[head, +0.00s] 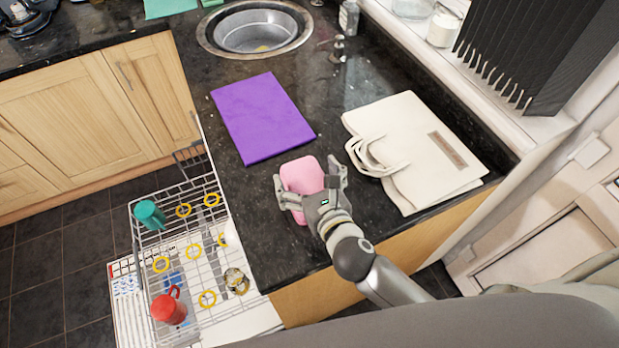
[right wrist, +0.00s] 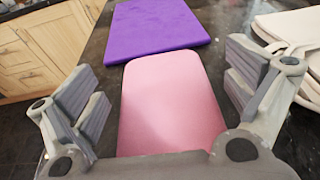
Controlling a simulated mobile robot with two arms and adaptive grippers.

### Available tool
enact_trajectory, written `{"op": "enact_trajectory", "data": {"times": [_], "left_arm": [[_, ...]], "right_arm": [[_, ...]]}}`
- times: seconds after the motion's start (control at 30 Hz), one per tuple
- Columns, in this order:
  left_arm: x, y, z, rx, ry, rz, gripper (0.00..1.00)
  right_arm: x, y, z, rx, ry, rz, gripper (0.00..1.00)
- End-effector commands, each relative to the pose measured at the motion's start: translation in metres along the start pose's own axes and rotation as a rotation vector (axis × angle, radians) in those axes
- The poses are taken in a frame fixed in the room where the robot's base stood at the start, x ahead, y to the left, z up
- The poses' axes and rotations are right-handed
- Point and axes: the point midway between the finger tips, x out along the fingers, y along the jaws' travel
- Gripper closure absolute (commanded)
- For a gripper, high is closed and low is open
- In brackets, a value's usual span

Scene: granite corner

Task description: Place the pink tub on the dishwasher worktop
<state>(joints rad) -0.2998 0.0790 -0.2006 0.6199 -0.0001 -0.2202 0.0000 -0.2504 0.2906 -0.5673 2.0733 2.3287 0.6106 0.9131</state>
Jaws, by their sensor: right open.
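The pink tub (head: 301,176) rests on the dark speckled worktop (head: 245,215), near its front end above the open dishwasher rack. My right gripper (head: 310,182) is open, with one finger on each side of the tub. In the right wrist view the tub (right wrist: 172,105) lies between the two spread fingers (right wrist: 165,95), with a visible gap on both sides. The gripper's palm hides the tub's near end. My left gripper is not in view.
A purple folded cloth or mat (head: 262,116) lies just behind the tub. A cream bag (head: 415,150) lies flat to the right. The pulled-out dishwasher rack (head: 190,250) holds a teal cup (head: 149,214) and a red mug (head: 168,308). A round sink (head: 255,30) is at the back.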

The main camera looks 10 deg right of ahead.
Motion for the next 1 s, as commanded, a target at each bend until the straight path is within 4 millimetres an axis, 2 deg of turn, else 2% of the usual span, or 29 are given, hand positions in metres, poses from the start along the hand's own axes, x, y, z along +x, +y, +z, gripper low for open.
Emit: {"op": "enact_trajectory", "data": {"times": [0.17, 0.5, 0.7, 1.0], "left_arm": [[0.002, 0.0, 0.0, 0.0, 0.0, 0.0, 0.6], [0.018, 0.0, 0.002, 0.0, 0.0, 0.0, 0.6], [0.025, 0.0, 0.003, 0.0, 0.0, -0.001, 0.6], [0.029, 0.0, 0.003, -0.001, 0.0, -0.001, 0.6]], "right_arm": [[-0.013, 0.0, 0.0, 0.0, 0.001, 0.002, 0.02], [-0.074, 0.001, -0.002, 0.001, 0.003, 0.003, 0.02], [-0.103, 0.001, -0.001, 0.001, 0.002, 0.002, 0.02], [-0.12, 0.0, 0.002, 0.0, -0.001, 0.0, 0.02]]}}
